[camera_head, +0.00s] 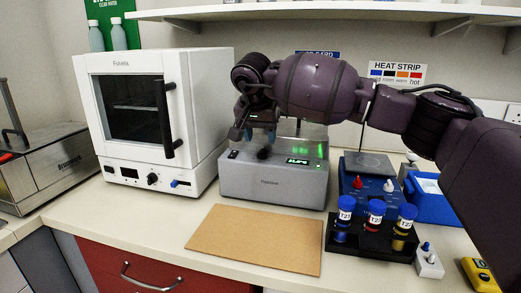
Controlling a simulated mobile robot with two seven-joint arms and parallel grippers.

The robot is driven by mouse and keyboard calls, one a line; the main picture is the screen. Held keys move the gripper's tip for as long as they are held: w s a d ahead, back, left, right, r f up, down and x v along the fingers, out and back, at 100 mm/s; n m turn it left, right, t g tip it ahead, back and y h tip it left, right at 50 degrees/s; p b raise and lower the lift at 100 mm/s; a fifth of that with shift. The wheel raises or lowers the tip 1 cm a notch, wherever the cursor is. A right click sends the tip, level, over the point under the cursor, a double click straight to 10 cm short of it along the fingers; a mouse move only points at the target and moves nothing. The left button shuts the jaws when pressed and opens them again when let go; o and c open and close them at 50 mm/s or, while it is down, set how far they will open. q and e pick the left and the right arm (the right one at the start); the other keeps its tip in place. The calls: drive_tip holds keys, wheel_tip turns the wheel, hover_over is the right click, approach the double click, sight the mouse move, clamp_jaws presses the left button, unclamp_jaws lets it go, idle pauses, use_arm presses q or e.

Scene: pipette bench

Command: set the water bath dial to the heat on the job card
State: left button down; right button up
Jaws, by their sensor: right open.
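A grey bench unit (274,184), which looks like the water bath, stands at the middle back of the bench. Its sloped front panel has a black dial (264,153) and a green lit display (297,161), whose reading is too small to be sure of. My right gripper (249,132) hangs fingers down just above and left of the dial, open and empty, apart from it as far as I can see. The job card (318,54) on the back wall is mostly hidden behind my right arm, so its heat cannot be read. My left gripper is out of view.
A white oven (204,108) stands left of the unit, with a metal lidded box (45,165) farther left. A hotplate (370,162) and a rack of capped tubes (365,245) stand right. A heat strip (397,73) hangs behind. A bare brown board (255,240) lies in front.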

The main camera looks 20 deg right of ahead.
sight(262, 149)
drive_tip(key=x, duration=0.4)
drive_tip(key=shift+b, duration=0.35)
drive_tip(key=shift+w+d+f, duration=0.15)
drive_tip(key=shift+w+f, duration=0.1)
drive_tip(key=shift+f, duration=0.2)
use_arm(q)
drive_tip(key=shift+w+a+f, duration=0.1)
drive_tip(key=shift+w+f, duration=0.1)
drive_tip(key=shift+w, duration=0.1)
use_arm(e)
drive_tip(key=shift+c, duration=0.2)
